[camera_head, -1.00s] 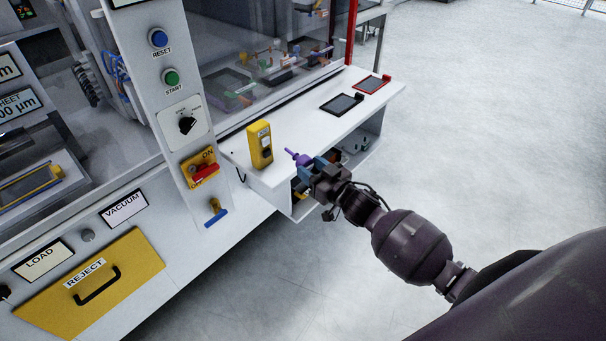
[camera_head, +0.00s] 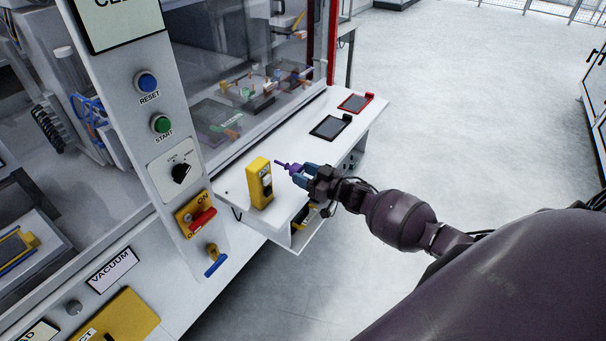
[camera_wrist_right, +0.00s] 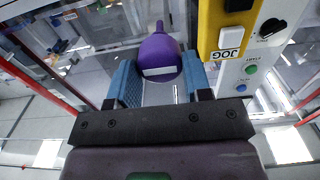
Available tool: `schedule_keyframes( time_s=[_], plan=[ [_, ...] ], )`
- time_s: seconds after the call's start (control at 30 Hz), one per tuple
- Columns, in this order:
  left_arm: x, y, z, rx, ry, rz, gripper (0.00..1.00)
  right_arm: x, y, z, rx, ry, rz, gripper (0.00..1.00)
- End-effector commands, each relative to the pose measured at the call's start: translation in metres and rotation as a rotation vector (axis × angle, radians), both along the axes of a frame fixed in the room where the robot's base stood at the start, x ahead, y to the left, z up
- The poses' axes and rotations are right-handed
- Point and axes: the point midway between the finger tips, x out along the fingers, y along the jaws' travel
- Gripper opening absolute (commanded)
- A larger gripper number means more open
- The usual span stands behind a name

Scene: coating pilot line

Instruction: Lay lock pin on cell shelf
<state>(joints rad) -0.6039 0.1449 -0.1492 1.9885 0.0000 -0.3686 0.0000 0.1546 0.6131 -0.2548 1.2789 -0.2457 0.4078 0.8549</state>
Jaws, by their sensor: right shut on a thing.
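The lock pin (camera_head: 284,165) is purple, with a thin tip and a thicker, rounded body. My right gripper (camera_head: 299,175) is shut on it, with blue finger pads on either side. The pin points left in the head view, above the white cell shelf (camera_head: 299,142), near the yellow jog box (camera_head: 260,184). I cannot tell the exact height of the pin over the shelf. In the right wrist view the pin (camera_wrist_right: 159,58) shows between the blue pads, with a pale label on its body. My left gripper is not in view.
A black tray (camera_head: 330,127) and a red tray (camera_head: 356,102) lie farther along the shelf. The glazed cell stands behind it. The control post (camera_head: 160,155) with a red-handled switch (camera_head: 201,219) is at left. The shelf between jog box and black tray looks clear.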

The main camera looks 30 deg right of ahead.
Motion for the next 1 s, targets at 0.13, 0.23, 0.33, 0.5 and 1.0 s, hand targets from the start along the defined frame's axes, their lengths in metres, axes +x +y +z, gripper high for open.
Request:
schedule_keyframes(
  time_s=[0.13,0.23,0.33,0.5,1.0],
  plan=[
    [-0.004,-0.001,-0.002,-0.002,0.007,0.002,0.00,0.000,0.000,0.000,0.000,0.000,0.000,0.17],
    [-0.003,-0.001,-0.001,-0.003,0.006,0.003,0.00,0.000,0.000,0.000,0.000,0.000,0.000,0.17],
    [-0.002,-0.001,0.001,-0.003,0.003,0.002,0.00,0.000,0.000,0.001,0.000,0.000,0.000,0.17],
    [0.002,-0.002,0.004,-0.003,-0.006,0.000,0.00,-0.001,0.000,-0.002,0.000,0.000,0.000,0.17],
    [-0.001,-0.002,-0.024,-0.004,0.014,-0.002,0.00,-0.001,0.000,-0.034,0.000,0.002,-0.001,0.17]
  ],
)
